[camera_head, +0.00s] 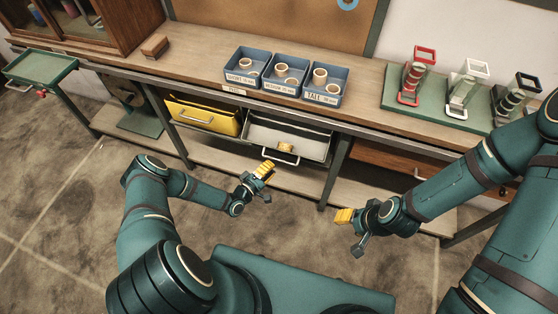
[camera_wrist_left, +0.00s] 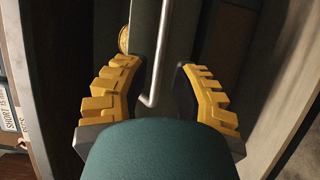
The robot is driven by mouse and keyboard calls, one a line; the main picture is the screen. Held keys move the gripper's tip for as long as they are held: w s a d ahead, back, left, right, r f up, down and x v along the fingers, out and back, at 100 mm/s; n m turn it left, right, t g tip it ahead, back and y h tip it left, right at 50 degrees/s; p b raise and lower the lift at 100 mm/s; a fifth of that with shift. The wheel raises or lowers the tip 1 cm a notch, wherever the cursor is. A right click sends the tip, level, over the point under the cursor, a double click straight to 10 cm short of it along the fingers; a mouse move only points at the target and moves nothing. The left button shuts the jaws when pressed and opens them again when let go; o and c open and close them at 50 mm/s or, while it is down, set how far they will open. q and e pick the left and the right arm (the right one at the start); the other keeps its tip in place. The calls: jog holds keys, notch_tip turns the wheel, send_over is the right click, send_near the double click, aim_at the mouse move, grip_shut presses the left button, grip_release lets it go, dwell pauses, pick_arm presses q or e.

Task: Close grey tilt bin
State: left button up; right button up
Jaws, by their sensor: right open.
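The grey tilt bin (camera_head: 315,149) hangs under the bench, tipped open, with its inside showing. A gold roll (camera_head: 285,147) lies in it and also shows in the left wrist view (camera_wrist_left: 124,38). The bin's pale bar handle (camera_head: 280,159) is on its front. My left gripper (camera_head: 265,170) is just in front of the bin, near the handle's left end. In the left wrist view my left gripper (camera_wrist_left: 159,66) has its yellow fingers apart, with the handle (camera_wrist_left: 161,55) showing between them; contact is not clear. My right gripper (camera_head: 344,215) is open and empty, right of the bin.
A yellow bin (camera_head: 203,116) hangs left of the grey one. A bench leg (camera_head: 336,165) stands just to its right, and a lower shelf (camera_head: 225,163) runs below. Blue trays (camera_head: 285,77) with rolls sit on the bench top. Floor in front is clear.

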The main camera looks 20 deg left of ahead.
aim_at(279, 160)
pick_arm(q)
jog(key=shift+x, duration=2.6)
grip_shut()
